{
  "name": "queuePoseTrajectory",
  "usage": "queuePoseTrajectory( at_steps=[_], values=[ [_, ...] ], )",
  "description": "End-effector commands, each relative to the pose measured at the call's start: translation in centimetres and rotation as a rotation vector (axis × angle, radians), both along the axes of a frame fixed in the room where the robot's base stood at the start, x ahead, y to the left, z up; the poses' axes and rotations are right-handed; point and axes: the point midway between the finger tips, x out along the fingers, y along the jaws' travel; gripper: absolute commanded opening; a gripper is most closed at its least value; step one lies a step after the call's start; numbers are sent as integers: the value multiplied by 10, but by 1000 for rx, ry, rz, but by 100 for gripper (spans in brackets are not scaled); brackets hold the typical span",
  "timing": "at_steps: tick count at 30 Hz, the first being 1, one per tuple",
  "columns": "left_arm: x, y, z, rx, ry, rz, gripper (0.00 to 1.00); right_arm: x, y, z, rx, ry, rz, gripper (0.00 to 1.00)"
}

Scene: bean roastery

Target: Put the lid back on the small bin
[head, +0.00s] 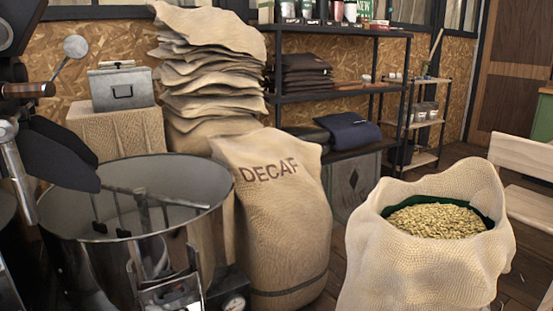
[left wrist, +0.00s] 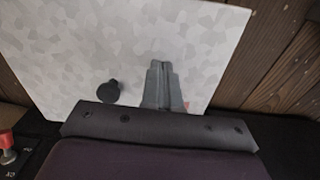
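My left gripper (left wrist: 164,68) shows in the left wrist view as two grey fingers side by side with only a thin seam between them. I see nothing held in them. They are over a pale speckled flat panel (left wrist: 120,40). A small dark round knob (left wrist: 108,92) shows left of the fingers; I cannot tell whether the panel and knob are a lid. Neither gripper is in the head view. No bin is clearly identifiable; a grey metal box with a front handle (head: 122,88) stands on a woven-textured block (head: 118,127) at the back left.
A round metal cooling drum (head: 205,215) fills the front left. A DECAF sack (head: 275,225) stands in the middle, before stacked empty sacks (head: 208,75). An open sack of beans (head: 420,270) is at the front right. Dark shelves (head: 340,97) stand behind. Wooden planks (left wrist: 285,70) border the panel.

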Motion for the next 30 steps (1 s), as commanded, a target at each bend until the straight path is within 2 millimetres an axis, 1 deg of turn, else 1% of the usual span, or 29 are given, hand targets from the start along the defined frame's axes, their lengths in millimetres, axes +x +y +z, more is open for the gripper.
queuePoseTrajectory(
  at_steps=[7,24,30],
  values=[
    [0,0,-2,0,0,0,0,0,0,-2,0,0,0,0],
    [0,0,-17,0,0,0,0,0,0,-12,0,0,0,0],
    [0,0,-16,0,0,0,0,0,0,-11,0,0,0,0]
  ],
)
